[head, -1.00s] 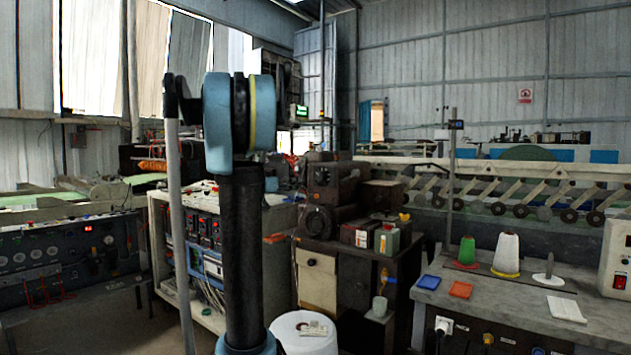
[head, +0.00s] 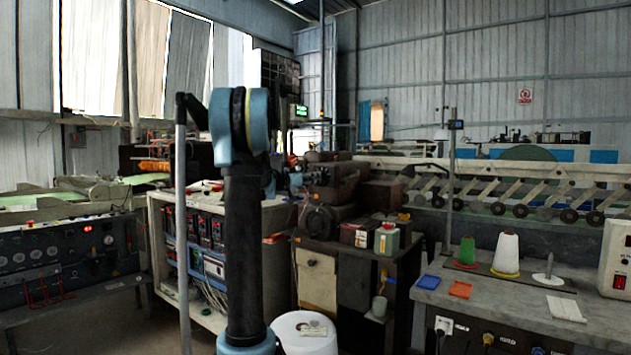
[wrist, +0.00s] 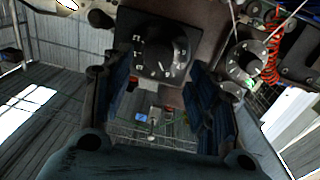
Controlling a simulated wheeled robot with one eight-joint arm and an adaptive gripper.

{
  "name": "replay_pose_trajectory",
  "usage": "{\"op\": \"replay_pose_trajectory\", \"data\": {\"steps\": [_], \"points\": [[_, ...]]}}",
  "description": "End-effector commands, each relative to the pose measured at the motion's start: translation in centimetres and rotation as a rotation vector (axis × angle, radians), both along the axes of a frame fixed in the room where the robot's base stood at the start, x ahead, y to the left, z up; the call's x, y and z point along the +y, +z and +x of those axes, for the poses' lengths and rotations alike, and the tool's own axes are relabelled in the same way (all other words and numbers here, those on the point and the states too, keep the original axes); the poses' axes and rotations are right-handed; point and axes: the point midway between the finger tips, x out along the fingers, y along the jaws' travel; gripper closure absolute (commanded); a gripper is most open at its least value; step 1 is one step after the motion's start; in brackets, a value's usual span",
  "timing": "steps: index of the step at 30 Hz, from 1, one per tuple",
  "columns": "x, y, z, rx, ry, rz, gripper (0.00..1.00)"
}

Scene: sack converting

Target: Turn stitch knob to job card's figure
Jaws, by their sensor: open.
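In the wrist view a black round knob (wrist: 158,52) with pale marks around it sits on a dark panel, at the top between my fingers. My gripper (wrist: 160,82) is open, with one ridged blue-black finger on each side of the knob's lower part. I cannot tell whether either finger touches it. The figures around the knob are too small to read. A second marked dial (wrist: 245,66) is to the right. I cannot make out a job card for sure; a blank-looking white sheet (head: 566,308) lies on the right bench in the head view.
A red coiled cord (wrist: 272,55) hangs near the second dial. In the head view a grey bench (head: 480,290) carries thread cones (head: 507,254) and coloured pads. A dark cabinet (head: 350,275) with machinery and a white drum (head: 304,335) stand mid-picture.

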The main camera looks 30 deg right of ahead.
Motion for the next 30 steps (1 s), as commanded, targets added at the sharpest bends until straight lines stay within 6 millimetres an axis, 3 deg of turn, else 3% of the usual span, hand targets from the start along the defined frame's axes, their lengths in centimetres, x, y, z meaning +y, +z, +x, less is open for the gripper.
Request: {"op": "replay_pose_trajectory", "data": {"steps": [3, 9, 22, 28, 30], "points": [[-1.9, 0.0, 0.6, 0.0, -0.003, 0.0, 0.46], [-3.9, 0.0, 1.3, 0.0, -0.002, 0.0, 0.46], [-4.6, 0.0, 1.6, 0.0, 0.0, 0.0, 0.46], [-4.5, 0.0, 1.6, 0.0, 0.001, 0.0, 0.9], [-4.5, 0.0, 1.7, 0.0, 0.001, 0.0, 0.9]]}}
